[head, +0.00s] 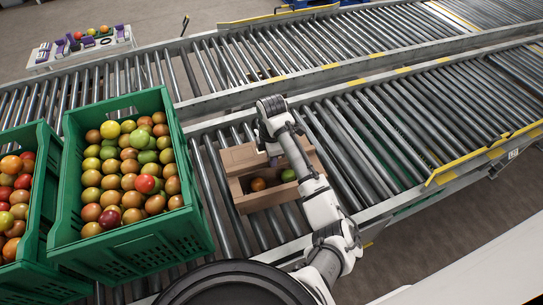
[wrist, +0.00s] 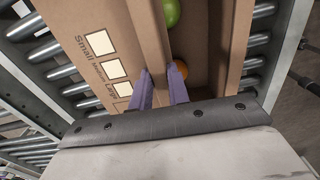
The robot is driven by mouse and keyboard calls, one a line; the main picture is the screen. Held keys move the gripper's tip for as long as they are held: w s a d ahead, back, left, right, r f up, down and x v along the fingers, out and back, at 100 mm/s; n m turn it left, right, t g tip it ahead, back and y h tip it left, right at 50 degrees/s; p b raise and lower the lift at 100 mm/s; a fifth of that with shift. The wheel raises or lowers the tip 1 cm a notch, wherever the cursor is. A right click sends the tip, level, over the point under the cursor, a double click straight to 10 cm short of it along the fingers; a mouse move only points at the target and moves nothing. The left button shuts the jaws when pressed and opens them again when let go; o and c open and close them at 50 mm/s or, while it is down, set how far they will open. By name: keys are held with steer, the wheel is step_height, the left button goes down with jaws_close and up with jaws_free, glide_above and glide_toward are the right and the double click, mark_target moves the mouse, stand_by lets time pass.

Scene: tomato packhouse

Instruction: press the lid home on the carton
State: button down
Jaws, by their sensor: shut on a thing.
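The brown cardboard carton (head: 268,203) sits on the near roller conveyor, open at the top, with a few tomatoes (head: 258,184) inside. A cardboard panel (head: 238,158), perhaps its lid, stands at the carton's far side. In the wrist view, a panel face (wrist: 95,50) bears printed Small, Medium and Large boxes. My gripper (wrist: 162,88) has its purple fingers on either side of a cardboard edge next to that face and is shut on it. A green tomato (wrist: 172,12) and an orange one (wrist: 181,68) show inside. My arm hides part of the carton in the head view.
Green crates (head: 125,248) full of tomatoes stand close on the left. A second roller conveyor (head: 320,42) runs behind. The rollers (head: 390,125) right of the carton are clear. A white table (head: 85,54) with purple items stands at the back left.

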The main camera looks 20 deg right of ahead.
steer(key=shift+f, duration=0.5)
steer(key=c, duration=1.3)
jaws_free()
steer(key=shift+c, duration=1.4)
step_height(320, 180, up, 8)
steer(key=p, duration=0.6)
